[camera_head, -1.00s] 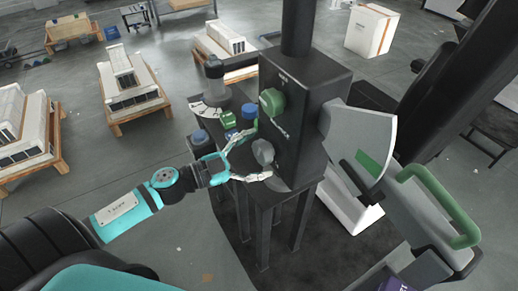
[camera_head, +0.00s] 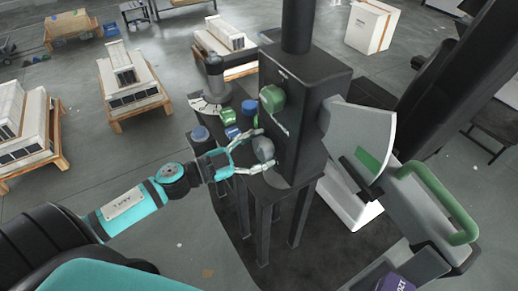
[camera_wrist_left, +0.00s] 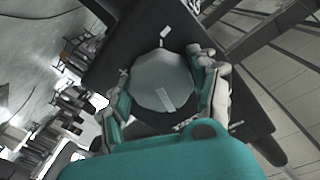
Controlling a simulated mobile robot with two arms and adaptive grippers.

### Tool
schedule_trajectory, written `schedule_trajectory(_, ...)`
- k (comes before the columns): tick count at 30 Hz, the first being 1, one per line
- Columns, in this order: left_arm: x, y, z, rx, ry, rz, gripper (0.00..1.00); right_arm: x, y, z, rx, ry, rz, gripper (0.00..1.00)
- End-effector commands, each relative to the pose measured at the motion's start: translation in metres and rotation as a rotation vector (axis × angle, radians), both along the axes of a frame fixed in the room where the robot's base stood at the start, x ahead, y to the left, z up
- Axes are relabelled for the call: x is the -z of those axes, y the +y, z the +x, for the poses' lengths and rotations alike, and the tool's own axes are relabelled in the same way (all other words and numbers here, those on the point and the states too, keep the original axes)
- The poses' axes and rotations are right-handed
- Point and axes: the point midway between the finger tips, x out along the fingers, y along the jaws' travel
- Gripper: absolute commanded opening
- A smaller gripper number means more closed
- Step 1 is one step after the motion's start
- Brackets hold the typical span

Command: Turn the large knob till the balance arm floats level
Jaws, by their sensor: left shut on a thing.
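The large knob, grey and faceted, sits low on the black column housing (camera_head: 312,115) in the head view (camera_head: 263,149). It fills the middle of the left wrist view (camera_wrist_left: 162,82), with a pale mark on its face. My left gripper (camera_head: 262,150) has one finger on each side of it and is shut on it. A grey beam with a green handle (camera_head: 440,205) slopes down to the right; I cannot tell whether it is the balance arm. A fan-shaped grey plate (camera_head: 362,135) with a green patch (camera_head: 368,162) stands beside it. My right gripper is out of view.
A green knob (camera_head: 271,98) sits above the grey one on the housing. A black stand beside it bears blue-topped (camera_head: 249,107) and green (camera_head: 227,116) parts, close to my left fingers. Pallets with white blocks (camera_head: 132,82) stand at the back left.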

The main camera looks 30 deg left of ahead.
Motion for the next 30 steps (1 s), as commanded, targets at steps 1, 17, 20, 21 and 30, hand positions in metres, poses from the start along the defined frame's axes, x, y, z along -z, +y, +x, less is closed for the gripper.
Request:
schedule_trajectory(1, -0.001, 0.0, 0.0, 0.001, -0.003, 0.005, 0.29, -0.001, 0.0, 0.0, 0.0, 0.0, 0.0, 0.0)
schedule_trajectory(17, -0.003, 0.0, 0.0, 0.002, -0.159, 0.271, 0.29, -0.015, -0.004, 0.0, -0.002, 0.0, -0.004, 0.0)
schedule_trajectory(20, -0.004, 0.001, 0.0, 0.002, -0.209, 0.354, 0.29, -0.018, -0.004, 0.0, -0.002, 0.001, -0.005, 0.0)
schedule_trajectory(21, -0.004, 0.001, 0.0, 0.001, -0.228, 0.386, 0.29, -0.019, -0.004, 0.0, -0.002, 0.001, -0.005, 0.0)
schedule_trajectory(30, -0.004, 0.001, 0.0, 0.002, -0.373, 0.633, 0.29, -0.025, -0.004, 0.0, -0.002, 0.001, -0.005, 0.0)
